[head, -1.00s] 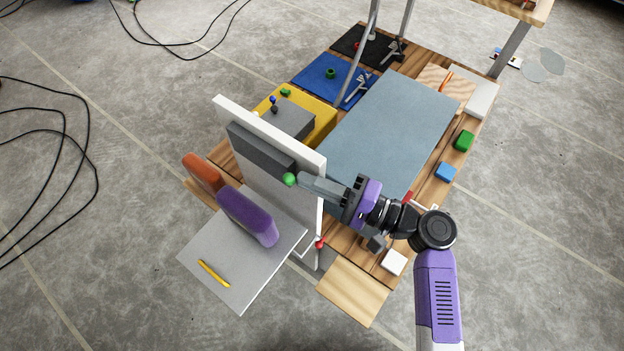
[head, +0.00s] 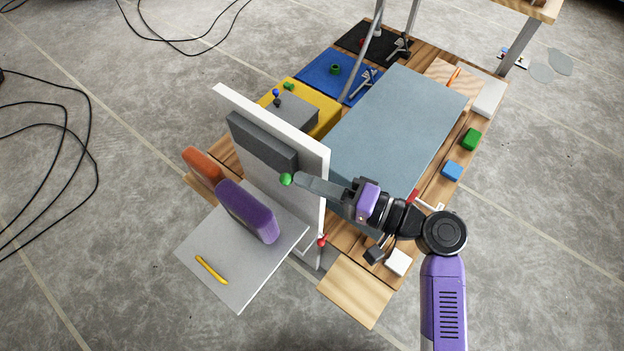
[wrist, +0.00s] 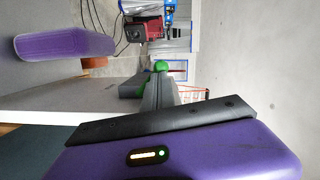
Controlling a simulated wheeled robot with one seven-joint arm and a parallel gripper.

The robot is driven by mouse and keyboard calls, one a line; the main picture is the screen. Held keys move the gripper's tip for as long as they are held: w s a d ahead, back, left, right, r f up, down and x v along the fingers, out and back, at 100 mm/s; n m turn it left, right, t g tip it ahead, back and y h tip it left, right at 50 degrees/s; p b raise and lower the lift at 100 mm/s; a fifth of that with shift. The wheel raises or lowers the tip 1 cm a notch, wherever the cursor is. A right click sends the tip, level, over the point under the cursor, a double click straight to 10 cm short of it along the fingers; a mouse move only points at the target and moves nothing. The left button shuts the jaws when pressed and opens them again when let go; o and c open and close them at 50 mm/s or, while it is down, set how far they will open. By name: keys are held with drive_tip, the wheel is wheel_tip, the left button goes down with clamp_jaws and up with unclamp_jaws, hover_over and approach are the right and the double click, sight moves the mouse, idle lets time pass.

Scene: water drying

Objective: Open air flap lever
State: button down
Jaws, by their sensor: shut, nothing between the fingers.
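A green ball knob (head: 286,180) sits at the lower right corner of a dark grey box (head: 262,143) on the upright white panel (head: 318,186). I take it for the end of the air flap lever; no lever arm shows clearly. My gripper (head: 300,180) is shut and empty, its tips right beside the knob on its right. I cannot tell if they touch. In the wrist view the green knob (wrist: 161,66) shows just beyond the closed fingertips (wrist: 159,78).
A purple block (head: 246,211) and an orange block (head: 203,168) stand left of the panel. A yellow stick (head: 211,270) lies on the light grey board (head: 240,288). A small red knob (head: 322,240) is below my gripper. The blue-grey surface (head: 395,125) behind is clear.

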drive_tip(key=n+b, duration=0.1)
drive_tip(key=s+f+n+h+b, duration=0.1)
drive_tip(key=n+b, duration=0.1)
drive_tip(key=a+n+b, duration=0.1)
drive_tip(key=n+b, duration=0.1)
drive_tip(key=shift+s+f, duration=0.15)
drive_tip(key=shift+f, duration=0.2)
